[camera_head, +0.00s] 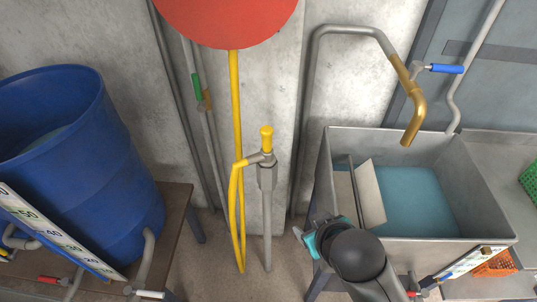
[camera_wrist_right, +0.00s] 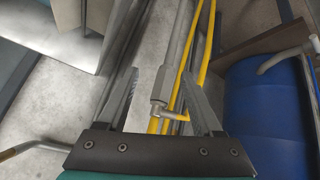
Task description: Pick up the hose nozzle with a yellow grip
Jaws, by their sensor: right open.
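The hose nozzle (camera_head: 266,178) stands upright in front of the concrete wall, with a grey body, a yellow grip on top and a yellow hose joined at its side. My right gripper (camera_head: 303,232) is low and to the right of it, open and apart from it in the head view. In the right wrist view, the open fingers of my right gripper (camera_wrist_right: 158,74) spread to either side of the grey nozzle body (camera_wrist_right: 158,92), with nothing clasped. Whether the nozzle is at finger depth, I cannot tell. My left gripper is not in view.
A blue barrel (camera_head: 85,165) stands on a brown bench (camera_head: 178,208) at left. A metal sink (camera_head: 455,238) with water is at right, close to my right arm, under a brass spout (camera_head: 415,115). A red disc (camera_head: 228,18) hangs above the nozzle.

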